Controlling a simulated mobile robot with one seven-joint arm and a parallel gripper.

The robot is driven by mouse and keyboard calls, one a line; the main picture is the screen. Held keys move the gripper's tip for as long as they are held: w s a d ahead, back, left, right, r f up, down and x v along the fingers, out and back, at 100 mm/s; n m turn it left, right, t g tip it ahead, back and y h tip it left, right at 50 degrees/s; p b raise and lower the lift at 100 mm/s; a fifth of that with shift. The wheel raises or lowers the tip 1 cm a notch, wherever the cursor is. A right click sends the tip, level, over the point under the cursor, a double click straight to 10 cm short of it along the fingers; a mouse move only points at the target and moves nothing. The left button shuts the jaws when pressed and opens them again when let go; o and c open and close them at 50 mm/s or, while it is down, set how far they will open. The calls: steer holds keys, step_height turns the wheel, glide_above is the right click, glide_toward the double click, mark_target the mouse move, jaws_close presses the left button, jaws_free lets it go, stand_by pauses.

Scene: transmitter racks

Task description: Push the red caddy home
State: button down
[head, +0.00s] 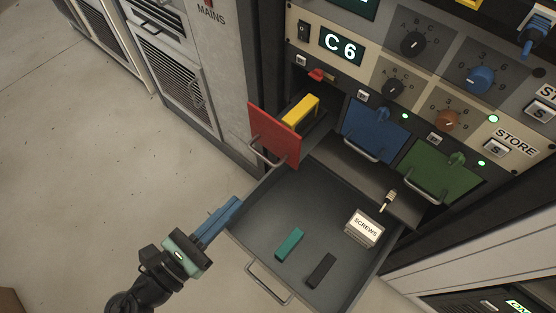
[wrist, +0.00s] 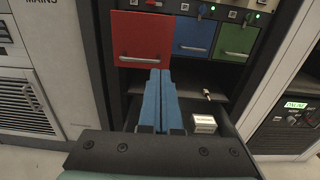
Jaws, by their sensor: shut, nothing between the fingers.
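The red caddy (head: 274,136) stands partly out of its bay in the rack, further out than its neighbours, with a handle low on its front. A yellow block (head: 301,110) shows behind its red front. In the wrist view the red front (wrist: 142,38) is ahead of my gripper. My gripper (head: 231,204) has blue fingers, shut and empty, to the lower left of the caddy and beside the drawer's left edge. In the wrist view the fingers (wrist: 158,76) point toward the caddy's lower edge. I cannot tell the exact gap, but they look apart.
An open drawer (head: 262,229) juts out below, holding a screws box (head: 363,229), a teal block (head: 289,244) and a dark block (head: 321,270). Blue (head: 374,130) and green (head: 438,170) caddies sit to the right. Floor (head: 90,180) is free at left.

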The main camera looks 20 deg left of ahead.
mark_target(288, 150)
steer(key=b+x, duration=0.2)
steer(key=x, duration=1.1)
steer(key=shift+w+d, duration=0.1)
steer(key=shift+w, duration=0.25)
steer(key=x, duration=1.4)
steer(key=shift+w+d, duration=0.1)
steer(key=shift+w, duration=0.05)
steer(key=shift+w+d, duration=0.1)
steer(key=shift+w, duration=0.2)
steer(key=shift+w+r, duration=0.1)
steer(key=shift+r, duration=0.05)
steer(key=shift+d+r, duration=0.15)
